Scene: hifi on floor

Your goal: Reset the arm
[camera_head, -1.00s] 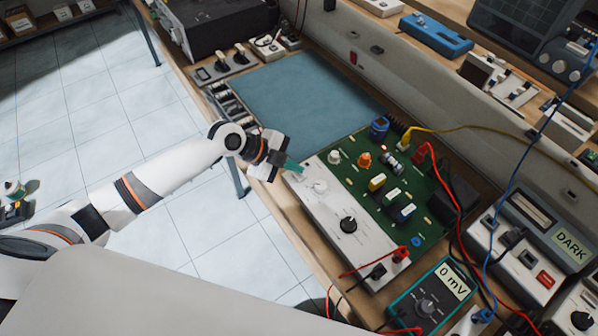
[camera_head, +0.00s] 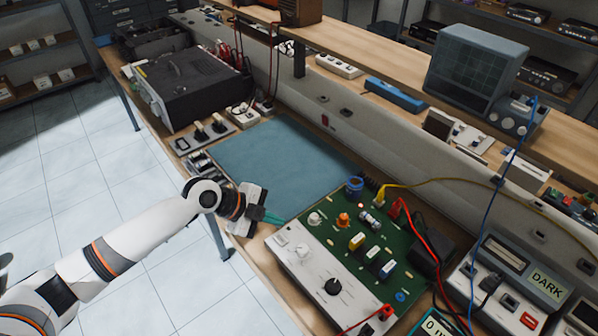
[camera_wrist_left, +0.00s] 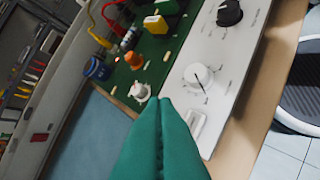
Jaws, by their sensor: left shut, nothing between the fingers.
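My left gripper (camera_head: 272,218) has green fingers that are shut and empty. In the head view it is at the far left end of the white control panel (camera_head: 312,287), near the bench's front edge. In the left wrist view the closed green fingers (camera_wrist_left: 165,125) point toward a white knob (camera_wrist_left: 198,77) and a white slot-like switch on the panel. I cannot tell if the fingertips touch the panel. A green circuit board (camera_head: 372,243) with colored parts lies beside the panel. My right gripper is not in view.
A blue mat (camera_head: 275,165) lies clear beyond the gripper. A black bench unit (camera_head: 190,85) stands at the back left. A grey meter reading DARK (camera_head: 545,283) sits at the right. Red, yellow and blue cables cross the right side. Tiled floor (camera_head: 100,190) is open at left.

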